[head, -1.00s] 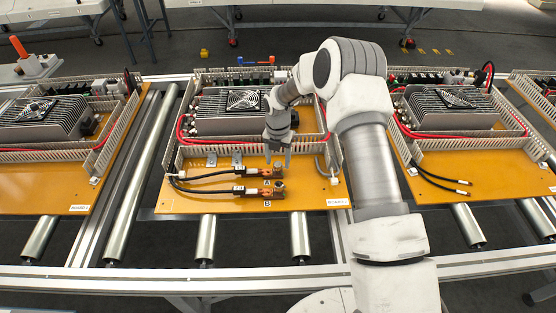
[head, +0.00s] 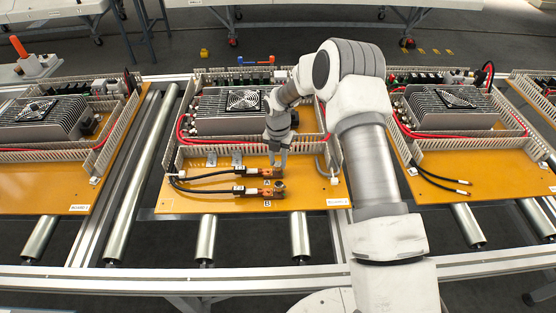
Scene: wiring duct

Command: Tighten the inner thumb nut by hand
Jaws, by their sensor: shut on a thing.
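Two black cables end in copper-coloured lugs on the orange board (head: 230,204) of the middle station. The inner lug (head: 264,172) lies farther from me, beside the label A; the outer lug (head: 264,192) is nearer, beside the label B. My gripper (head: 278,162) points down at the right end of the inner lug and is shut on the inner thumb nut, which its fingers mostly hide. The outer thumb nut (head: 279,186) shows as a small dark knob on the outer lug.
A grey finned box with a fan (head: 243,100) stands behind, framed by slotted wiring duct (head: 225,149). A grey hooked piece (head: 322,167) is right of my gripper. Similar boards stand left (head: 42,190) and right (head: 480,157). The board's front is mostly bare.

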